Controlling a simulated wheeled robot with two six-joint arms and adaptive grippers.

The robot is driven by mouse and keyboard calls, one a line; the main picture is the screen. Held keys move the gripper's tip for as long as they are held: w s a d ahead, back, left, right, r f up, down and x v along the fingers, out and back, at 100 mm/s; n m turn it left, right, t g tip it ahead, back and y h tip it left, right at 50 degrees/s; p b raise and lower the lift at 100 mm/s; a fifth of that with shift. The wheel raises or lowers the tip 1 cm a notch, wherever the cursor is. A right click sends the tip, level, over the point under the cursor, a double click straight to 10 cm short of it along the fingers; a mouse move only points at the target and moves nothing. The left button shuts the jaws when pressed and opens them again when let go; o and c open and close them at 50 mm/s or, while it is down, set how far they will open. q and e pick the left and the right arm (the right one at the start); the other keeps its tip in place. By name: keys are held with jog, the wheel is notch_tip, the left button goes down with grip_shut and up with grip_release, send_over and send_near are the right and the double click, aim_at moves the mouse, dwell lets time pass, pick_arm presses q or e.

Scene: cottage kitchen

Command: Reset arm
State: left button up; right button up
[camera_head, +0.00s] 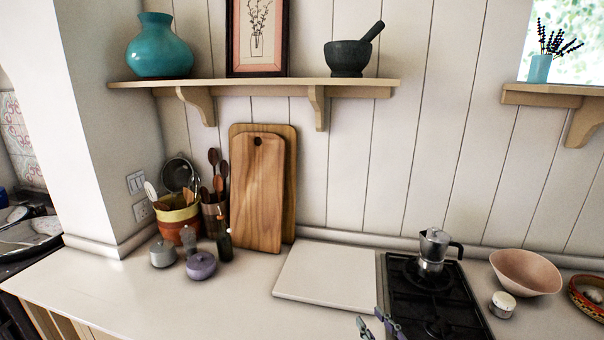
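My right gripper (376,323) shows only by its fingertips at the bottom edge, right of centre. The fingertips are apart with nothing seen between them. They appear in front of the near right corner of a white board (327,275) and the left edge of the black gas hob (436,308). The rest of the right arm is out of the picture. My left gripper is not in view.
A moka pot (433,246) stands on the hob, with a pink bowl (526,272) to its right. Wooden cutting boards (258,195) lean on the wall. Lidded jars (201,266) stand at left. The front left counter (95,290) is clear.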

jog(key=s+f+g+h, duration=0.2)
jog(key=s+f+g, duration=0.65)
jog(key=f, duration=0.25)
jog(key=s+d+f+m+g+h, duration=0.55)
jog(key=s+d, duration=0.35)
jog(key=s, duration=0.2)
notch_tip(320, 180, down, 23)
jog(key=s+d, duration=0.2)
jog(key=s+d+f+g, duration=0.1)
jog(key=s+f, duration=1.7)
jog(key=s, duration=0.1)
jog(key=shift+f, duration=0.4)
jog(key=shift+s+d+m, duration=0.1)
jog(key=shift+m, duration=0.15)
